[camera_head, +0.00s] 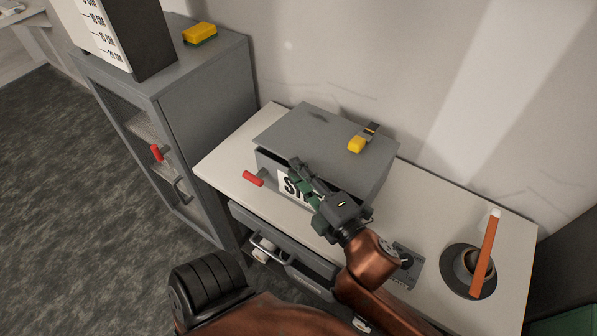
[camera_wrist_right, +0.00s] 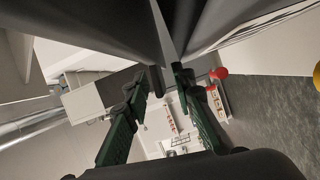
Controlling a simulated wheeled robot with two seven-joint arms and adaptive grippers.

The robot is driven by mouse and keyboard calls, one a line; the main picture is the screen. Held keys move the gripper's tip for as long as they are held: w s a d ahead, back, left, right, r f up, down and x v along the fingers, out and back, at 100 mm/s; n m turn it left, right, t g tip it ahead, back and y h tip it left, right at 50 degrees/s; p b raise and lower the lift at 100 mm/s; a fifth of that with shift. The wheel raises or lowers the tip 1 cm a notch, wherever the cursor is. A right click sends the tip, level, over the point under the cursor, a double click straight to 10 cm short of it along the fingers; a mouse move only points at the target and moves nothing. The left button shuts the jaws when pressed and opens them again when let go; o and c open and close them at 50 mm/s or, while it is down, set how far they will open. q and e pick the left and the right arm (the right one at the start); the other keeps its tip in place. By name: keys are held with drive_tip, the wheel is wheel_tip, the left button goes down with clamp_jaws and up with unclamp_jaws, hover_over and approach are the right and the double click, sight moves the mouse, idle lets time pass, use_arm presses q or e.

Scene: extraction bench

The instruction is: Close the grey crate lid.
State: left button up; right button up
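The grey crate (camera_head: 371,191) stands on the white tabletop against the wall, with dark lettering on a white label on its front. Its grey lid (camera_head: 310,132) lies over the top, with a dark gap under its front edge at the left, so it looks slightly raised. My right gripper (camera_head: 298,171) is at the crate's front, its fingertips close to the lid's front edge; contact is unclear. Its green-padded fingers are apart and empty in the right wrist view (camera_wrist_right: 163,76). The gripper hides part of the label and front edge. My left gripper is not in view.
A red handle (camera_head: 253,178) sticks out at the crate's front left. A grey cabinet (camera_head: 212,92) with a yellow sponge (camera_head: 200,32) stands left. An open drawer (camera_head: 283,258) is below.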

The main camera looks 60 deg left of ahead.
drive_tip(key=d, duration=1.2)
drive_tip(key=shift+r, duration=0.25)
drive_tip(key=shift+w, duration=0.1)
